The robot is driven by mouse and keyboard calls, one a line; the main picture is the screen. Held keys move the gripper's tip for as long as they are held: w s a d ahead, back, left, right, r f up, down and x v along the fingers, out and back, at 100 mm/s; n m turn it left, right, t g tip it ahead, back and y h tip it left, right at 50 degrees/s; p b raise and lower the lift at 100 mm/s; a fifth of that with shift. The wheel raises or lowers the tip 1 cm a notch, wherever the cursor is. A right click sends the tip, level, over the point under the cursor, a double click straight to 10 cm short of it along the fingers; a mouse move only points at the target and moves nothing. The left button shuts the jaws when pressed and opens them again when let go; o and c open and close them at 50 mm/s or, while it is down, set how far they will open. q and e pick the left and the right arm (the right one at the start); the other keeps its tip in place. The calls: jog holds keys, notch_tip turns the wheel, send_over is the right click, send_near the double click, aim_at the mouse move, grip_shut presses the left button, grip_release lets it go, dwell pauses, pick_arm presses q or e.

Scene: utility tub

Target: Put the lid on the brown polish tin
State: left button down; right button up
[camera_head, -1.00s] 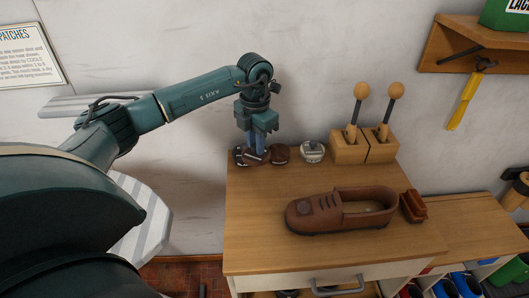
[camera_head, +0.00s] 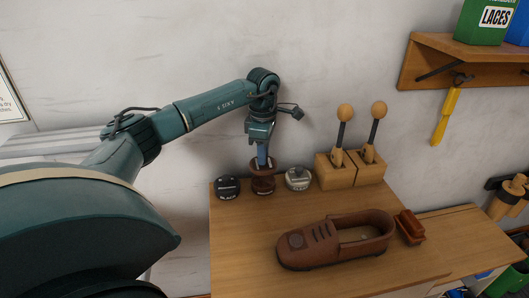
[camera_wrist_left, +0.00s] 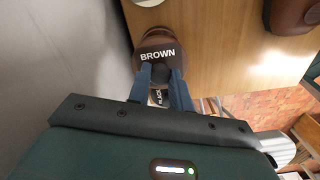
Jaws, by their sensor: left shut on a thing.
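My left gripper (camera_head: 262,164) points down at the table's back left and is shut on the brown lid (camera_head: 262,171). The lid is over the brown polish tin (camera_head: 263,187); I cannot tell whether they touch. In the left wrist view the lid (camera_wrist_left: 157,56) reads "BROWN" and sits at the tips of the blue fingers (camera_wrist_left: 161,80). It hides most of the tin below. My right gripper is not in view.
A black tin (camera_head: 227,188) stands left of the brown tin, and a pale-topped tin (camera_head: 298,179) stands right. A wooden block with two knobbed tools (camera_head: 350,170) is further right. A brown shoe (camera_head: 335,240) and a small brush (camera_head: 409,227) lie in front. The front left tabletop is clear.

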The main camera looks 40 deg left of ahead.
pick_arm(q)
notch_tip(320, 180, down, 4)
jog(key=b, duration=0.2)
jog(key=shift+r+b, duration=0.15)
jog(key=shift+b, duration=0.25)
jog(key=shift+f+b, duration=0.3)
jog(key=shift+f, duration=0.55)
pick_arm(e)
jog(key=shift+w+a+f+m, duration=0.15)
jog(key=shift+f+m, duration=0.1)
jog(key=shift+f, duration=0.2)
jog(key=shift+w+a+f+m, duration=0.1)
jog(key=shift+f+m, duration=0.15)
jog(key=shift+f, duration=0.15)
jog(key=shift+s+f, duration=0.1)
pick_arm(q)
jog(key=shift+p, duration=0.35)
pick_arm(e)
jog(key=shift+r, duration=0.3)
pick_arm(q)
jog(key=shift+f, duration=0.15)
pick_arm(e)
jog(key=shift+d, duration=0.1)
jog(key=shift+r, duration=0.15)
pick_arm(q)
jog(key=c, duration=1.2)
grip_release()
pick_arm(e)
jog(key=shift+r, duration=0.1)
